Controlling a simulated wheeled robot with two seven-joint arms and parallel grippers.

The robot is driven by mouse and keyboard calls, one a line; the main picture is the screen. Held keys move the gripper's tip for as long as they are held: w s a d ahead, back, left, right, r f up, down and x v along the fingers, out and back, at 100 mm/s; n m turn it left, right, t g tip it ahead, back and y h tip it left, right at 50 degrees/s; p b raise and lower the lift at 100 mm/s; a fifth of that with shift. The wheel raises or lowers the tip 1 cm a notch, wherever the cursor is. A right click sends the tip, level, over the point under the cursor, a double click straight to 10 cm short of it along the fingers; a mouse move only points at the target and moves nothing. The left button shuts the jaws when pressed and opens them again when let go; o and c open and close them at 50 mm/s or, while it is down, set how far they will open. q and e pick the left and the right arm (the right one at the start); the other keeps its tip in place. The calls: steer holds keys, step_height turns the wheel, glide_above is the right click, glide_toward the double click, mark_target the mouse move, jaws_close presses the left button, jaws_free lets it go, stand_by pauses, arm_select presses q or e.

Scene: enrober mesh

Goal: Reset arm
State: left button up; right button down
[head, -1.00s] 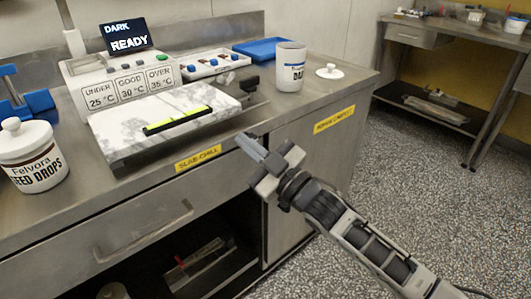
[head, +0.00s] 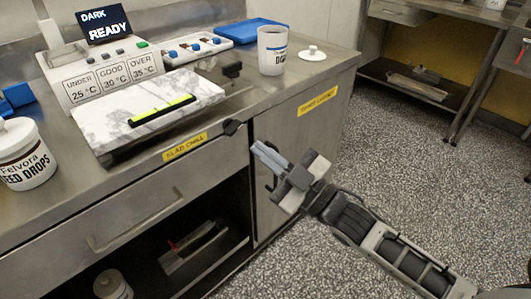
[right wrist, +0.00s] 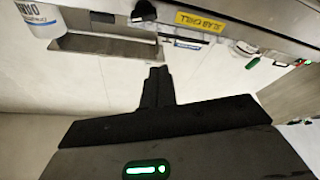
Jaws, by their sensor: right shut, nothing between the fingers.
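My right gripper (head: 262,152) is shut and empty in the head view. It hangs in front of the counter's cabinet front, to the right of the yellow slab chill label (head: 185,147). My right arm reaches up to it from the lower right. In the right wrist view the dark fingers (right wrist: 157,76) are together with nothing between them. My left gripper is not in view.
The steel counter (head: 235,108) bears a marble slab (head: 115,131), a control box reading READY (head: 110,30), a mug (head: 271,55) and a white lid (head: 312,52). A labelled jar (head: 25,160) stands at left. Open speckled floor (head: 400,170) lies to the right.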

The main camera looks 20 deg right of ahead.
arm_select(q)
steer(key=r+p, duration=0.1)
steer(key=p, duration=0.2)
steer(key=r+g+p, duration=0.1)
steer(key=p, duration=0.2)
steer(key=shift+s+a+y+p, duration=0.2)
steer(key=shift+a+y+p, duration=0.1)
steer(key=shift+p, duration=0.05)
arm_select(e)
steer(key=s+a+f+m+g+h, duration=0.3)
steer(key=s+f+m+g+h, duration=0.4)
steer(key=s+f, duration=0.6)
steer(key=shift+s+a+f+m+g, duration=0.2)
steer(key=shift+a+f+m+g, duration=0.15)
steer(key=shift+f+m+g, duration=0.55)
